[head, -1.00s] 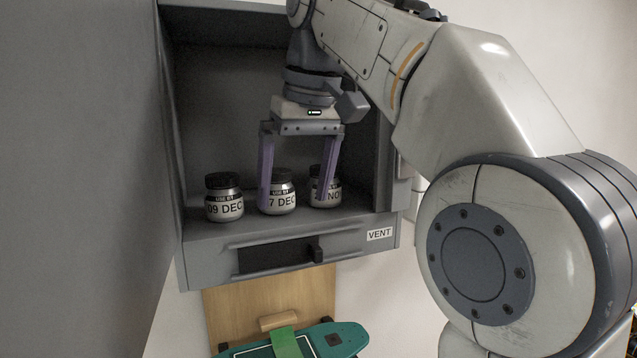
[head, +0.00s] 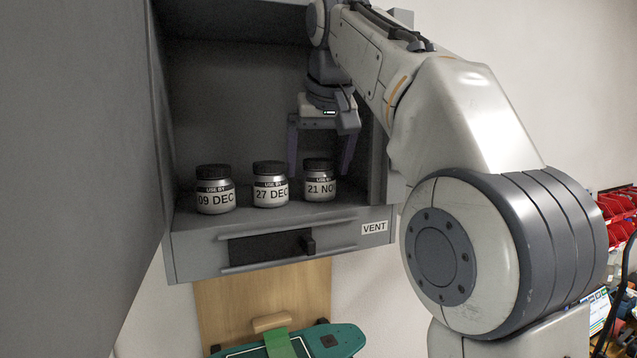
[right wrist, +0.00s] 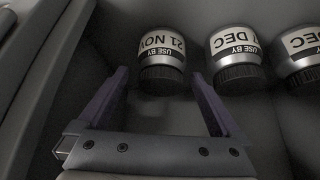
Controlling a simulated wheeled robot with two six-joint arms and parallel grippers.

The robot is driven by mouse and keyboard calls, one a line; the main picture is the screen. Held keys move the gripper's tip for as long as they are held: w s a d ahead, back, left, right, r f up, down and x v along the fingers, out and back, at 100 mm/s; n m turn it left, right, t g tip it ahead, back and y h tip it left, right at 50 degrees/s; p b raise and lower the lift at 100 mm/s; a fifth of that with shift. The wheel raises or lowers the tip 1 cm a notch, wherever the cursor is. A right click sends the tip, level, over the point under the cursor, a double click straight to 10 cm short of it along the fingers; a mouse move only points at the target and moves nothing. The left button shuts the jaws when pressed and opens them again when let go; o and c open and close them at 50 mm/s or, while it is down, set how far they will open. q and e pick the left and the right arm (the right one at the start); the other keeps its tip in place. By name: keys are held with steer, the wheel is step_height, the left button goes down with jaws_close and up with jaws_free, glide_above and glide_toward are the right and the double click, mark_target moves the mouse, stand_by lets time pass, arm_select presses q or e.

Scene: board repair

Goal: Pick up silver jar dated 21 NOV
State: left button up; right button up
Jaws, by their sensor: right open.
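The silver jar dated 21 NOV (head: 320,187) has a black lid and stands upright at the right end of a row of jars in the grey cabinet. It also shows in the right wrist view (right wrist: 162,50), ahead of my right gripper's fingers. My left gripper is not in view.
Two similar jars stand to the left, dated 27 DEC (head: 270,192) and 09 DEC (head: 215,198). The cabinet (head: 200,262) has side walls and a front ledge labelled VENT (head: 374,227). A teal board (head: 340,341) is below. Red bins (head: 615,205) are at the right.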

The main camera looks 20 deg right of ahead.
mark_target(316, 176)
steer(key=shift+x, duration=1.9)
steer(key=shift+s, duration=0.1)
steer(key=c, duration=1.5)
steer(key=shift+r, duration=0.15)
